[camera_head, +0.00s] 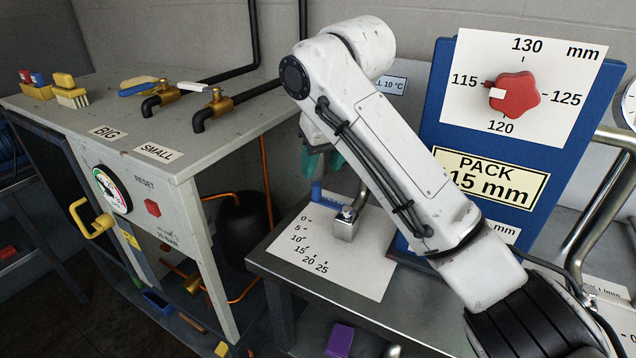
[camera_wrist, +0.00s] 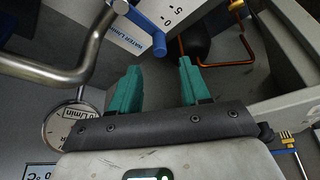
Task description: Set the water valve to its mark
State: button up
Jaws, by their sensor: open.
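The water valve has a grey metal body (camera_head: 346,223) and a blue handle (camera_head: 317,192) beside a white scale plate (camera_head: 372,270), numbered 0 to 25. The handle is near the 0 end. In the wrist view the blue handle (camera_wrist: 122,7) and the plate (camera_wrist: 178,12) with "WATER L/min" lettering lie beyond the fingertips. My gripper (camera_wrist: 158,72) has teal fingers, open and empty, apart from the handle. In the head view it (camera_head: 318,160) is partly hidden behind my arm, above the handle. I cannot make out a set mark on the scale.
A blue board (camera_head: 440,110) with a red star knob (camera_head: 515,95) stands right of my arm. A grey cabinet (camera_head: 160,130) with a yellow handle (camera_head: 92,220) is at left. In the wrist view a bent metal pipe (camera_wrist: 75,65) and a round gauge (camera_wrist: 70,128) are close at left.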

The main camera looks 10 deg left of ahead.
aim_at(317, 183)
jog(key=x, duration=0.7)
jog(key=shift+a, duration=0.1)
grip_shut()
dwell(0.3)
